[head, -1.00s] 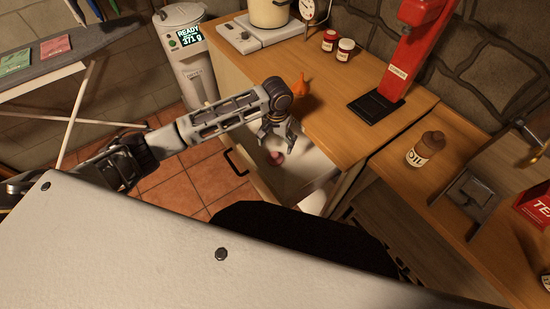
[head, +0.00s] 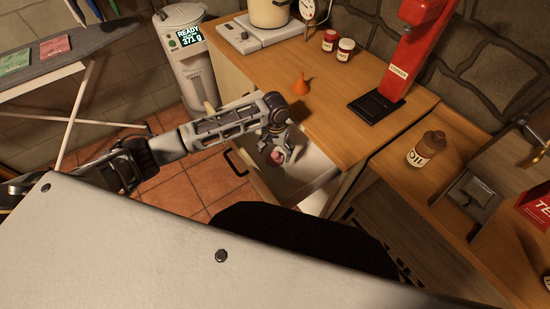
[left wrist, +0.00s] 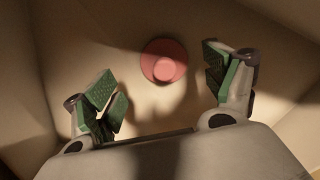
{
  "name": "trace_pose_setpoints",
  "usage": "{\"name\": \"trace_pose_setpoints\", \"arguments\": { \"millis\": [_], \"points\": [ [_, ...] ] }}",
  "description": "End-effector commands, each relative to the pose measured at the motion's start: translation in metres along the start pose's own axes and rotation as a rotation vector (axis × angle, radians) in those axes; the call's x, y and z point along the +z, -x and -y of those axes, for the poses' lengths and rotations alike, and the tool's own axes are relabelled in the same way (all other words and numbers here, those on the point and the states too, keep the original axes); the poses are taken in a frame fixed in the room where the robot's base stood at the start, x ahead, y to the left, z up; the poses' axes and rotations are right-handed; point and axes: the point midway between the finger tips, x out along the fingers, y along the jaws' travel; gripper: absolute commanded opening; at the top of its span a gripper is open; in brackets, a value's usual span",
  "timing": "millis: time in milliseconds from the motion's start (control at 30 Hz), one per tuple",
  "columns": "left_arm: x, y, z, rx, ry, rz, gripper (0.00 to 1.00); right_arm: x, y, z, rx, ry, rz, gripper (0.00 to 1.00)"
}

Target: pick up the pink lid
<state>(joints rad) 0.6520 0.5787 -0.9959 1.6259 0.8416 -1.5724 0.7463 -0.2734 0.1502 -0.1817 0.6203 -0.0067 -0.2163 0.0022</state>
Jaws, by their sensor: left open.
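The pink lid (left wrist: 164,61) is a small round disc with a raised middle. It lies on the floor of an open drawer (head: 313,177). In the head view the lid (head: 276,157) is partly hidden by my left gripper (head: 278,155). My left gripper is over the drawer, pointing down. In the left wrist view its green-padded fingers (left wrist: 165,88) are spread wide, with the lid between and slightly beyond them. The fingers do not touch the lid. My right gripper is not in view.
The drawer walls stand close around the gripper. The wooden counter (head: 330,110) above holds an orange funnel (head: 301,86), two small jars (head: 338,45) and a red device (head: 408,50). An oil bottle (head: 426,149) stands on the right counter.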

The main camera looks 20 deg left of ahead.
Motion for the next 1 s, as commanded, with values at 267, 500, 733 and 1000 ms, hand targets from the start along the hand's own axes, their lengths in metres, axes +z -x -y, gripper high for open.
{"name": "trace_pose_setpoints", "arguments": {
  "millis": [267, 500, 733, 1000],
  "points": [
    [0.000, -0.032, 0.005, -0.001, 0.002, 0.001, 0.84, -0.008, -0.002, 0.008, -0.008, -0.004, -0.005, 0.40],
    [0.000, -0.041, 0.005, -0.001, 0.000, 0.000, 0.84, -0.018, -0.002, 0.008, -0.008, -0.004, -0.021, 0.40],
    [0.000, -0.040, 0.005, -0.001, 0.000, 0.000, 0.84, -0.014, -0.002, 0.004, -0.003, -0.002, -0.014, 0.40],
    [0.000, -0.040, 0.005, -0.001, 0.000, 0.000, 0.70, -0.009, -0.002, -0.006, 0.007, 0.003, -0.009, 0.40]
  ]
}}
